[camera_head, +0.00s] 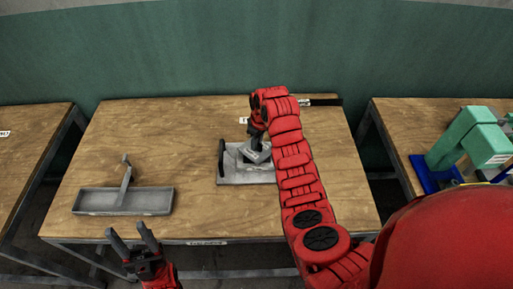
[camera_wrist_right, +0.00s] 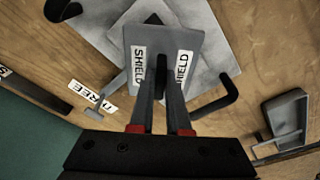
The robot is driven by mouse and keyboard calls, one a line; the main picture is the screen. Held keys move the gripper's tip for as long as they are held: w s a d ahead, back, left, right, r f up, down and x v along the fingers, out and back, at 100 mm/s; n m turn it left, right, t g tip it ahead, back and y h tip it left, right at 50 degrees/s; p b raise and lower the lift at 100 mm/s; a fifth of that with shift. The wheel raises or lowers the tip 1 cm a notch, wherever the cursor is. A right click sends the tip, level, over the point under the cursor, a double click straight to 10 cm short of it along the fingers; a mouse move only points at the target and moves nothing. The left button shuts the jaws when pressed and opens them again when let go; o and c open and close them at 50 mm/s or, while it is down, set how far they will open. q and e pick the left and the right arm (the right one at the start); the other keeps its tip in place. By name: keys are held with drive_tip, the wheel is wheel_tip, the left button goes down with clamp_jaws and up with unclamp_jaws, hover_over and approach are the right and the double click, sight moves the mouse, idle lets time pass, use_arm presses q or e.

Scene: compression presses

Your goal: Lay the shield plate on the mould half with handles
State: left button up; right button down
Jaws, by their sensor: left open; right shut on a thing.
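The mould half with handles (camera_head: 232,176) is a flat grey plate on the middle table; a black handle stands at its left edge. A second handle shows in the right wrist view, where the mould half (camera_wrist_right: 207,22) lies behind the shield plate. The shield plate (camera_wrist_right: 190,42) is a smaller grey plate labelled SHIELD, turned at an angle to the mould half. My right gripper (camera_wrist_right: 161,68) is shut on it, over the mould half; I cannot tell whether the plates touch. My left gripper (camera_head: 132,236) is open and empty at the table's front edge.
A grey tray with an upright handle (camera_head: 95,201) stands on the table at front left. A dark bar (camera_head: 325,99) lies at the back right. A green press (camera_head: 470,140) with a blue base stands on the right table. The back left of the middle table is clear.

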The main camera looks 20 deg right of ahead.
drive_tip(key=shift+s+f+p, duration=0.2)
drive_tip(key=shift+f+p, duration=0.35)
drive_tip(key=shift+f, duration=0.85)
drive_tip(key=shift+w+f, duration=0.15)
drive_tip(key=shift+f, duration=0.2)
drive_tip(key=c, duration=0.9)
unclamp_jaws()
drive_tip(key=shift+r, duration=0.1)
